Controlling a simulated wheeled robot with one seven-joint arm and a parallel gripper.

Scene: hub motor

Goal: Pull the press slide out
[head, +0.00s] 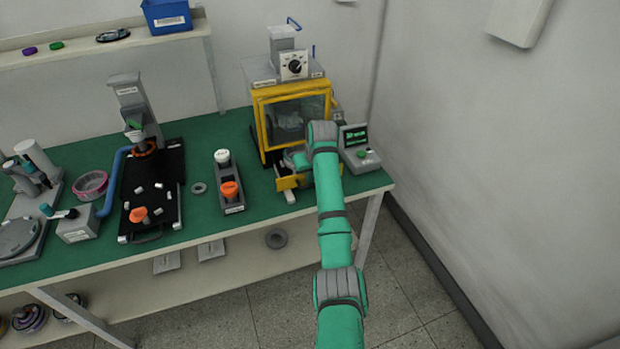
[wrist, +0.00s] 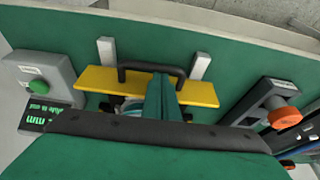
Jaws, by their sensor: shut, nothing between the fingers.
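The press (head: 290,125) is a yellow-framed box with a clear front at the back right of the green bench. Its slide has a yellow front plate (head: 288,183), low at the press front; the plate also shows in the wrist view (wrist: 95,80). A black U-shaped handle (wrist: 150,68) stands on the plate. Pale rail ends (wrist: 106,50) stick out past it. My gripper (wrist: 160,80) is shut and empty, its fingertips at the handle, seemingly on the press side of its bar. I cannot tell whether they touch. In the head view my arm hides part of the slide.
A grey control box with a green button (head: 365,158) stands right of the slide. A grey holder with an orange knob (head: 230,192) stands to the left. A black tray (head: 150,222) lies further left. The bench's front edge is close to the slide.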

